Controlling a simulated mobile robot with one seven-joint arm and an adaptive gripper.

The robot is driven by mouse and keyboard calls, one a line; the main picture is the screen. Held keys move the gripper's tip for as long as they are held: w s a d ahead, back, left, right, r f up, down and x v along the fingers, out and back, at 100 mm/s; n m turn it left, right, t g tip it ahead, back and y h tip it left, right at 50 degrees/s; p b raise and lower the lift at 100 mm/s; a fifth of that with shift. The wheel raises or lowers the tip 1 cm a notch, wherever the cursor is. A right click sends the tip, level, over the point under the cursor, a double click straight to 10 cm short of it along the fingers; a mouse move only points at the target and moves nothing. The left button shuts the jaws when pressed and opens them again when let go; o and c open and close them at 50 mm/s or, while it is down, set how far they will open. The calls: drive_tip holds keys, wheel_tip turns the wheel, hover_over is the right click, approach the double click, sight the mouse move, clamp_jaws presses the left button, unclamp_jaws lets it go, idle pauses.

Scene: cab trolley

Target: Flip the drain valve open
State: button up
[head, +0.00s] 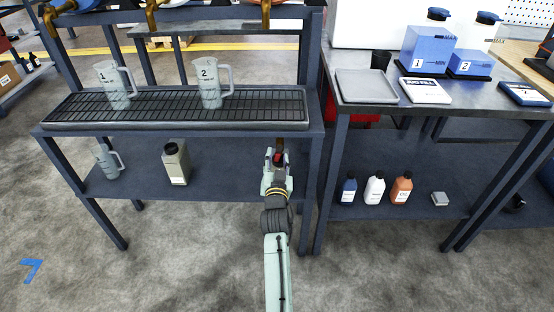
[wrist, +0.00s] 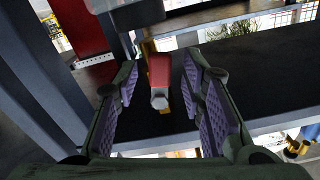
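The drain valve shows as a red lever (wrist: 160,72) with a grey end and a brass-yellow pipe behind it in the wrist view. In the head view its red part (head: 278,157) shows small, below the front right of the grated tray, under a short brass pipe (head: 280,144). My gripper (wrist: 162,82) is open. Its two purple-padded fingers stand on either side of the red lever, with a visible gap on each side. In the head view my gripper (head: 277,166) is at the lever, and it partly hides the valve.
The grated tray (head: 48,122) bears measuring jugs 1 (head: 115,88) and 2 (head: 212,84). A grey bottle (head: 175,163) and another jug (head: 109,161) stand on the lower shelf. A dark rack post (head: 311,180) stands close to my gripper's right. Several bottles stand under the right table.

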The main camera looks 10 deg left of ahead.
drive_tip(key=shift+c, duration=0.4)
clamp_jaws()
drive_tip(key=shift+d+f+n+p, duration=0.1)
drive_tip(key=shift+d+n+p, duration=0.15)
drive_tip(key=shift+n, duration=0.55)
drive_tip(key=shift+d+n+p, duration=0.15)
drive_tip(key=shift+n+p, duration=0.05)
drive_tip(key=shift+n, duration=0.6)
drive_tip(key=shift+o, duration=0.4)
unclamp_jaws()
